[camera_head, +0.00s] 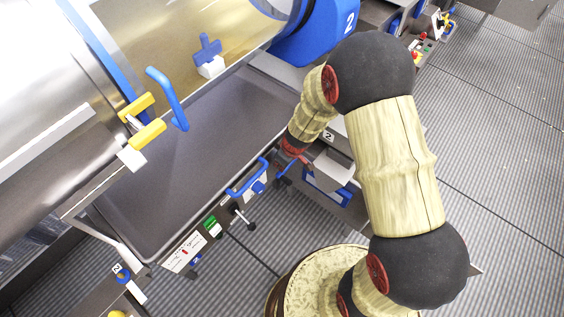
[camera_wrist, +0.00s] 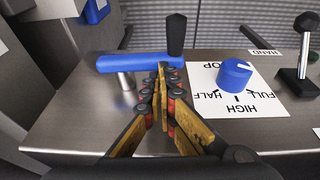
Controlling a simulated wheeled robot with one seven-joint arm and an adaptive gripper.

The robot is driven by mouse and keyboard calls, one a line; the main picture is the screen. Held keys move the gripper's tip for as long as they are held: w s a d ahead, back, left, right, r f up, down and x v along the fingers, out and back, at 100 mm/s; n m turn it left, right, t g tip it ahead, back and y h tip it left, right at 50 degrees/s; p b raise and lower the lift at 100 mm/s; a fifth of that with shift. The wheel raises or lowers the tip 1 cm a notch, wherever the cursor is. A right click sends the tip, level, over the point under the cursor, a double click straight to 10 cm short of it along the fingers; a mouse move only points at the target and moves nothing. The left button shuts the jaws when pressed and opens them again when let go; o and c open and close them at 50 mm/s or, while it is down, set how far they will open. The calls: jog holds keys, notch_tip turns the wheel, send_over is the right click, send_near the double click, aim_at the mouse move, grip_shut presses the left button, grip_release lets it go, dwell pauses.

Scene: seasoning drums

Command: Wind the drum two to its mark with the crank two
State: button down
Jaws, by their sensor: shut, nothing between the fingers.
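Drum two is the big metal cylinder (camera_head: 200,30) at the upper left of the head view, with blue bands and a blue end marked 2 (camera_head: 325,30). Yellow blocks (camera_head: 150,134) and a blue bent handle (camera_head: 170,98) show near its lower side. In the wrist view, the crank is a blue bar (camera_wrist: 118,65) on a silver post with an upright black grip (camera_wrist: 176,36). My gripper (camera_wrist: 161,70) is shut and empty, its tips at the bar's right part, near the grip. I cannot tell whether they touch. My gripper is not clearly visible in the head view.
A blue knob (camera_wrist: 235,73) on a white plate reading HALF, FULL and HIGH stands right of my gripper. A black-balled lever (camera_wrist: 302,55) stands further right. A grey tray (camera_head: 200,165) lies below the drum, with a control panel (camera_head: 197,241) along its front.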

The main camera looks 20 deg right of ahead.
jog(key=shift+r, duration=0.25)
notch_tip(320, 180, up, 4)
jog(key=p, duration=0.3)
jog(key=shift+a+f, duration=0.1)
jog(key=shift+f, duration=0.1)
jog(key=a+p+v, duration=0.1)
jog(key=p+v, duration=0.1)
jog(key=v, duration=0.7)
jog(key=shift+s+d+r+p, duration=0.2)
jog(key=shift+s+r+p, duration=0.15)
jog(key=shift+s, duration=0.15)
